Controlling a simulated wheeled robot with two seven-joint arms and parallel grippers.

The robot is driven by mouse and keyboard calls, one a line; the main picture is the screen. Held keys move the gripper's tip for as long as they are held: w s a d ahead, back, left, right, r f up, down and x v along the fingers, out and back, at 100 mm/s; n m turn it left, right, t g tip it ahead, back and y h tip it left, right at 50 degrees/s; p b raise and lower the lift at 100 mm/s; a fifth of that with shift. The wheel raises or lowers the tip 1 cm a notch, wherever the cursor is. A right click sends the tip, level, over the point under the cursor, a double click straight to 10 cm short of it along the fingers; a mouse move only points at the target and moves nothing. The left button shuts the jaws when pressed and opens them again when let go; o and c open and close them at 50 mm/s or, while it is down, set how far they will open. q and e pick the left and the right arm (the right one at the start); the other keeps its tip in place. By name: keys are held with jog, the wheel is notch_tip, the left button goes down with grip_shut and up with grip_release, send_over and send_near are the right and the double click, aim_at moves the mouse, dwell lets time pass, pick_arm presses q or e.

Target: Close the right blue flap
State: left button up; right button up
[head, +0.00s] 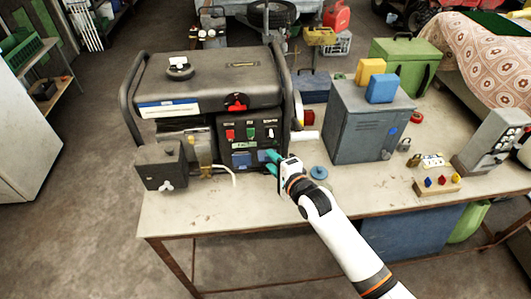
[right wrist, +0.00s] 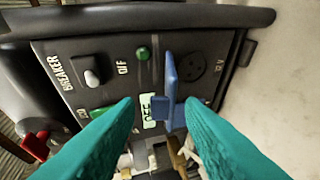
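The generator (head: 215,85) stands on the table with its control panel (head: 252,131) facing me. Two blue flaps sit low on the panel: the left blue flap (head: 241,160) and the right blue flap (head: 264,155). In the right wrist view one blue flap (right wrist: 171,85) stands out from the panel, nearly edge-on, beside an uncovered round socket (right wrist: 192,67). My right gripper (head: 271,162) is at the panel's lower right, by the right flap. Its teal fingers (right wrist: 160,103) are apart, with the flap showing between their tips; contact is unclear. My left gripper is out of view.
A blue-grey metal cabinet (head: 366,125) with yellow and blue blocks on top stands right of the generator. A small blue round knob (head: 318,173) lies near my right wrist. A dark box (head: 160,165) sits at the generator's front left. The table's front edge (head: 220,226) is clear.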

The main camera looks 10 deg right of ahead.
aim_at(269, 159)
jog(key=shift+x, duration=2.35)
grip_shut()
